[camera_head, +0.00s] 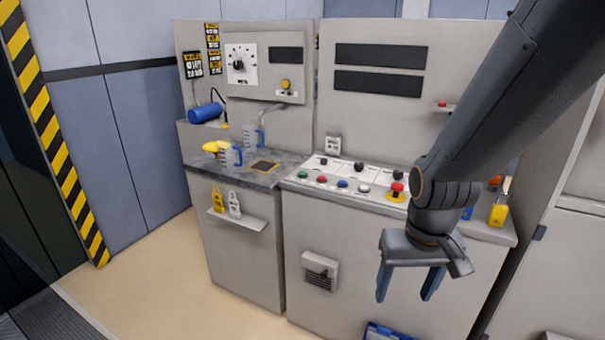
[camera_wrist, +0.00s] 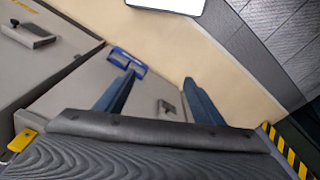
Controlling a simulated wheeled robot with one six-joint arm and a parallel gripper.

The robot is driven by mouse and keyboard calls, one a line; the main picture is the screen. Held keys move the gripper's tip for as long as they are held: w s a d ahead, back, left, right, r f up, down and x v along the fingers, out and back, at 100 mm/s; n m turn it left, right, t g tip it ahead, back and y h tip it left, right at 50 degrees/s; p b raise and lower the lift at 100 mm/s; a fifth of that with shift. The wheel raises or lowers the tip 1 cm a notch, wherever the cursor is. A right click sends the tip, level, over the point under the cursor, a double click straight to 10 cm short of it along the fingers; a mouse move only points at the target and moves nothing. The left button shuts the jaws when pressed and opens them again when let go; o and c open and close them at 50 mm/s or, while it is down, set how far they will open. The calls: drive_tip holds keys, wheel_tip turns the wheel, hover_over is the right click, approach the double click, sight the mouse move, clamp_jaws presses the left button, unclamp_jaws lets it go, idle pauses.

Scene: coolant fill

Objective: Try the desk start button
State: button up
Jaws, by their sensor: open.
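The desk (camera_head: 385,262) has a sloped white control panel (camera_head: 330,170) on top. Along its front edge is a row of buttons: a green button (camera_head: 303,174), a red button (camera_head: 322,179), a blue button (camera_head: 342,183) and a white button (camera_head: 363,188). A larger red mushroom button (camera_head: 396,190) sits on a yellow base at the right. No button label is readable as start. My gripper (camera_head: 404,296) is open and empty, pointing down in front of the desk, below and right of the buttons. Its two fingers also show in the wrist view (camera_wrist: 159,80), with no button between them.
Left of the desk, a counter (camera_head: 232,178) holds jugs, a yellow item and a dark square pad. A small shelf (camera_head: 240,220) with yellow and white tags juts from the front. A blue item (camera_head: 385,332) lies low by the desk. A yellow padlock-like item (camera_head: 498,213) stands right.

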clamp_jaws()
idle(1.5)
